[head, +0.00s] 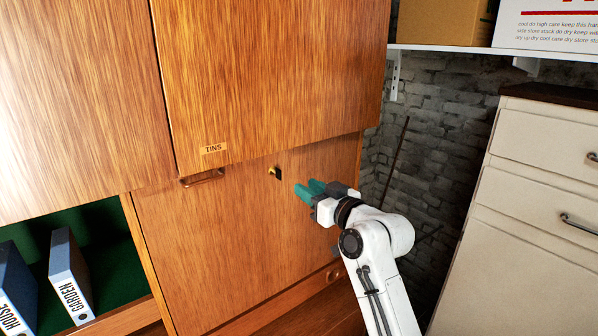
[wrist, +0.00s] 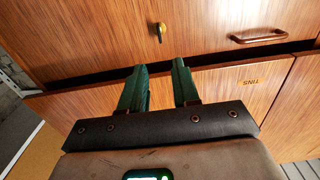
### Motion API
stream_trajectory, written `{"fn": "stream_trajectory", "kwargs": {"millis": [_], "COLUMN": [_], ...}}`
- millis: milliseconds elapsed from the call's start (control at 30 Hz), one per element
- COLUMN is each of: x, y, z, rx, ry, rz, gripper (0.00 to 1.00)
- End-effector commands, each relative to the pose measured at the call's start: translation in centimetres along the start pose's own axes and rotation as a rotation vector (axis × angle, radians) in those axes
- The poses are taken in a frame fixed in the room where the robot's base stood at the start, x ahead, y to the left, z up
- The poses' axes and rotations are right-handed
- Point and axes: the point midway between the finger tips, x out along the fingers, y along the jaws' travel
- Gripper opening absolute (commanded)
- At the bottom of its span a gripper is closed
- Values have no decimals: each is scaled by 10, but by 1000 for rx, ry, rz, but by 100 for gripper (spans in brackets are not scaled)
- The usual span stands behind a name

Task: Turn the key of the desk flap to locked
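The desk flap (head: 230,235) is the wooden panel below the TINS door, and it looks closed. Its small brass key (head: 272,171) sits in a lock with a dark plate near the flap's upper edge. In the wrist view the key (wrist: 160,29) stands beyond the fingertips, roughly between their lines, with its bow upright in the picture. My gripper (head: 306,189), with green fingers, is just right of and slightly below the key in the head view. In the wrist view my gripper (wrist: 160,66) is open with an empty gap, apart from the key.
The TINS door (head: 270,80) overhangs the flap. A wooden handle (head: 202,178) lies left of the key. A green-lined compartment with binders (head: 70,275) is at lower left. A cream drawer cabinet (head: 530,210) stands right, beneath a shelf (head: 470,49) with boxes.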

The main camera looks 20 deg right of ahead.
Motion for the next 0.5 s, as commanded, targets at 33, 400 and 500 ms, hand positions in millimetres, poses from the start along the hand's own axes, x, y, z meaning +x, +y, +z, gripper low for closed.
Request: {"fn": "stream_trajectory", "kwargs": {"millis": [33, 400, 500], "x": [4, 57, 72], "y": [0, -1, -1], "z": [-2, -2, -2], "rx": [-1, 1, 0], "ry": [3, -1, -1], "rz": [-1, -2, -2], "gripper": [31, 31, 31]}}
